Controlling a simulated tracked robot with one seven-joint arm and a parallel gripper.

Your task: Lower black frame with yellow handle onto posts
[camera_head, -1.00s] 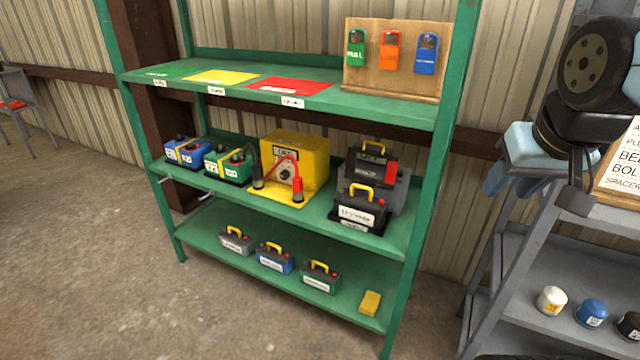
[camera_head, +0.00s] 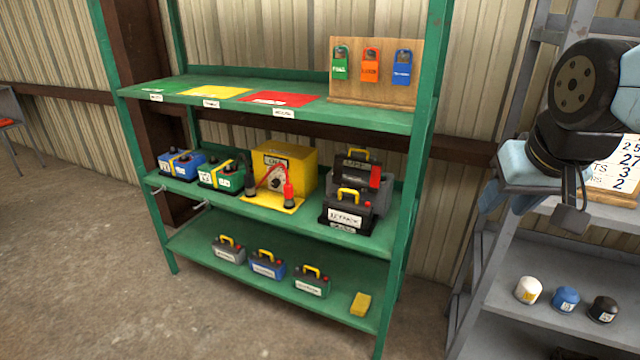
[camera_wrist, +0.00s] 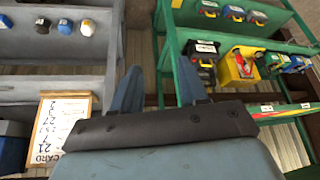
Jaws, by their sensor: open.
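Several black pieces with yellow handles stand on the green shelf unit in the head view. One on the middle shelf, with a white label, is the front black block (camera_head: 346,215); another dark block with a yellow handle and red patch (camera_head: 358,171) is behind it. On the bottom shelf, black tops with yellow handles sit on a grey battery (camera_head: 228,253), a blue battery (camera_head: 267,267) and a green battery (camera_head: 312,286). I cannot tell which is the task's frame, and no posts are clear. My gripper (camera_wrist: 160,88) is open and empty, away from the shelves.
The middle shelf also holds a yellow box (camera_head: 290,167) and small batteries (camera_head: 180,163). A yellow block (camera_head: 361,304) lies on the bottom shelf. A grey rack (camera_head: 500,305) with small canisters and a number board (camera_head: 618,165) stands right. Concrete floor in front is clear.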

